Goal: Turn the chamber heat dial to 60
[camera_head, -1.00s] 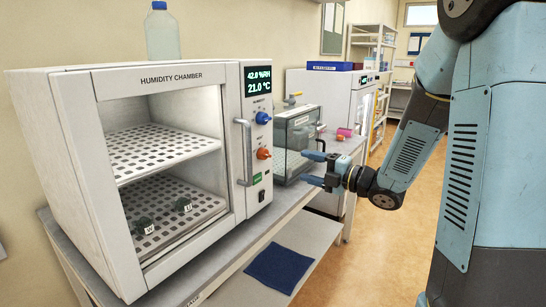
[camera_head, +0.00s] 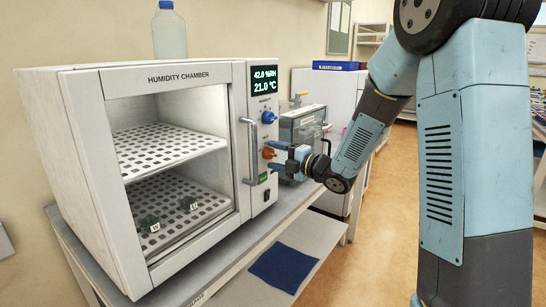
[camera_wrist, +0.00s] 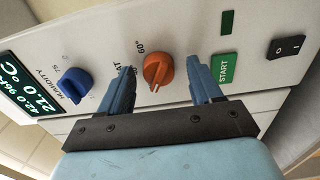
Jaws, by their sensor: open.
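The humidity chamber (camera_head: 160,77) stands on the bench at the left, its control panel facing right. The orange heat dial (camera_head: 268,153) is on the panel below the blue humidity dial (camera_head: 269,118). In the wrist view the heat dial (camera_wrist: 158,71) shows a white pointer mark toward the bottom of the picture, away from the "60°" label above it. My gripper (camera_head: 284,158) is open at the heat dial. In the wrist view its blue fingers (camera_wrist: 163,88) lie on both sides of the dial, with gaps visible. The display (camera_head: 262,80) reads 42.0 %RH and 21.0 °C.
The green START button (camera_wrist: 225,69) and a black power switch (camera_wrist: 288,46) sit close to the right finger in the wrist view. The chamber's door handle (camera_head: 250,152) is left of the panel.

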